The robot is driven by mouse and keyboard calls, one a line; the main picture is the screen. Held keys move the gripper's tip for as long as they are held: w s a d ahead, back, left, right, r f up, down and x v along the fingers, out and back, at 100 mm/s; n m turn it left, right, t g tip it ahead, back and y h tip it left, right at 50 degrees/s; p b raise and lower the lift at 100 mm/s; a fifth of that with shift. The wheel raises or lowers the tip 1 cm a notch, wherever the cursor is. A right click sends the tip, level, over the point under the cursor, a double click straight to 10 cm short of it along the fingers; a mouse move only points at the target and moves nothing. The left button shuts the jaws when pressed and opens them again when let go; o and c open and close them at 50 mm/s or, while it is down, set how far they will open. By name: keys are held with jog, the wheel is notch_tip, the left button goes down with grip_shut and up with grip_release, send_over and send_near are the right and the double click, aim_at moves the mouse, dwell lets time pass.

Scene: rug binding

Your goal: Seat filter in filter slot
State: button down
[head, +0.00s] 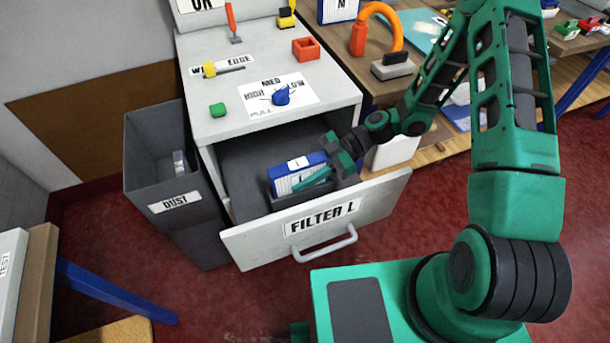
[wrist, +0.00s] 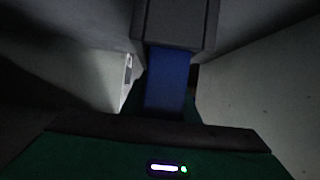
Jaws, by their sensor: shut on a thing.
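The filter (head: 283,182), a blue frame with white pleats and a white label, stands nearly upright inside the open drawer (head: 375,205) marked FILTER. My gripper (head: 322,176) reaches in from the right and is shut on the filter near its right end. The filter's lower part is hidden behind a dark grey holder (head: 303,199), which looks like the filter slot. I cannot tell how deep the filter sits in it. In the wrist view a blue strip of the filter (wrist: 168,82) shows below a dark grey block.
The drawer's front carries a grey handle (head: 325,246). A dark DUST bin (head: 160,150) stands left of the cabinet. My arm spans the right side.

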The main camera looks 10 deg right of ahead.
jog(key=shift+f, duration=0.4)
jog(key=shift+f, duration=0.2)
jog(key=c, duration=1.4)
grip_release()
jog(key=shift+r, duration=0.6)
jog(key=shift+v, duration=6.05)
jog(key=shift+r, duration=0.1)
